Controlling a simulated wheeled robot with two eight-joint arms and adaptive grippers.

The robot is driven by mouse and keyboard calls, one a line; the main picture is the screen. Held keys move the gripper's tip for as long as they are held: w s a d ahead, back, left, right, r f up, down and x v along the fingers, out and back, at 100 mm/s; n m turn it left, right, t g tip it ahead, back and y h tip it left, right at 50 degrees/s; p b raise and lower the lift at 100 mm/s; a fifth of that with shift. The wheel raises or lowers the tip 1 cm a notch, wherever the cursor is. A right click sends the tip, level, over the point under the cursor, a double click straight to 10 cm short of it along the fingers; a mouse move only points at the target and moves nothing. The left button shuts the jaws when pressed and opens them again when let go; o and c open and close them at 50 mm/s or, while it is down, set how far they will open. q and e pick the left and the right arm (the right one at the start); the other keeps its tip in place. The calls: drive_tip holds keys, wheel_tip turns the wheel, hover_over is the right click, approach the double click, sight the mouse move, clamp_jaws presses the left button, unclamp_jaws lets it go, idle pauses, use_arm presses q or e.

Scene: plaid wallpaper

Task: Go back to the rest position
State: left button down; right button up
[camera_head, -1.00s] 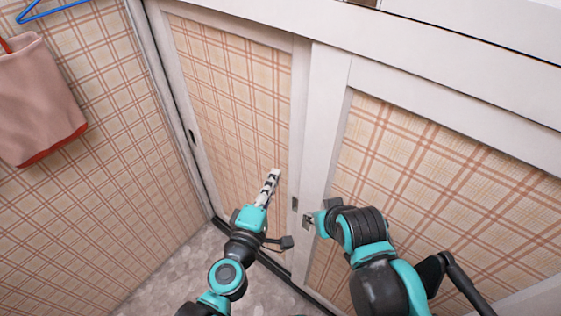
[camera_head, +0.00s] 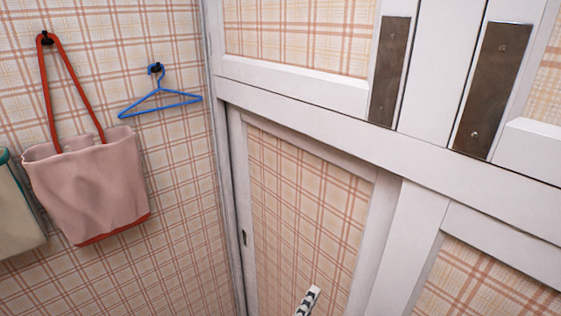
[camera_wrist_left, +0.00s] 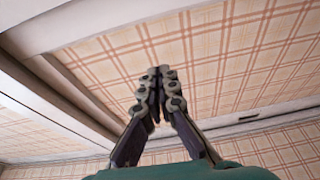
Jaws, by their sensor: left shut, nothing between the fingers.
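My left gripper shows only as a fingertip (camera_head: 309,299) at the bottom edge of the head view, in front of the lower plaid door panel (camera_head: 303,200). In the left wrist view the left gripper (camera_wrist_left: 158,82) has its two jointed fingers together at the tips, with nothing between them. The plaid panel (camera_wrist_left: 215,55) lies beyond the fingers, and I cannot tell the distance. My right gripper is not in view.
A pink bag (camera_head: 88,185) with red straps and a blue hanger (camera_head: 160,101) hang on the left wall. A second, beige bag (camera_head: 17,210) is at the left edge. Brown metal plates (camera_head: 390,72) sit on the upper white doors.

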use_arm(q)
drive_tip(key=s+a+f+m+g+y, duration=0.2)
drive_tip(key=a+m+y, duration=0.1)
drive_tip(key=a, duration=0.5)
drive_tip(key=s+a+f+m+g+y, duration=0.2)
drive_tip(key=a+f+m+g+y, duration=0.1)
drive_tip(key=a, duration=0.5)
drive_tip(key=s+a+f+m+g+y, duration=0.2)
drive_tip(key=a+m, duration=0.3)
drive_tip(key=a, duration=0.3)
drive_tip(key=shift+s+f+g+y, duration=0.3)
drive_tip(key=shift+s+g+y, duration=0.15)
drive_tip(key=shift+g+y, duration=0.15)
